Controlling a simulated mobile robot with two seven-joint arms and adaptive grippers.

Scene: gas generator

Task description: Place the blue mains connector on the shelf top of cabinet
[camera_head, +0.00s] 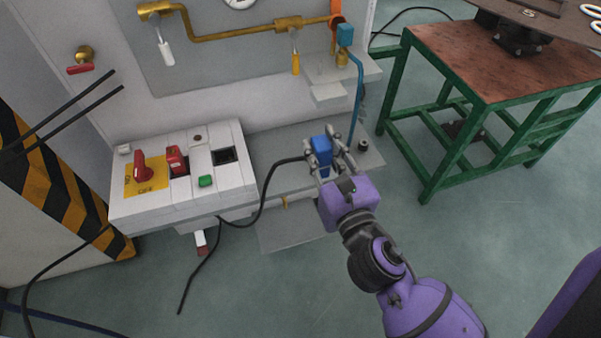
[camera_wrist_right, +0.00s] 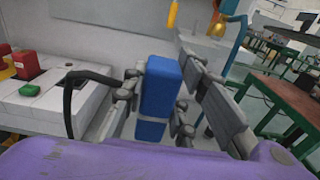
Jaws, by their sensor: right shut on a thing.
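The blue mains connector (camera_head: 321,146) is held between the fingers of my right gripper (camera_head: 327,160), with a black cable running from it to the left. In the right wrist view the connector (camera_wrist_right: 161,88) stands upright between the two fingers of the gripper (camera_wrist_right: 160,105). The gripper is shut on it, in front of the grey shelf top (camera_head: 277,148) that extends to the right of the white control box. I cannot tell whether the connector touches the shelf. My left gripper is not in view.
The white control box (camera_head: 232,172) with red switches and a green button (camera_head: 205,181) stands left of the gripper. A blue hose (camera_head: 358,90) hangs behind it on the right. A green-framed table (camera_head: 470,60) stands further right. Open floor lies in front.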

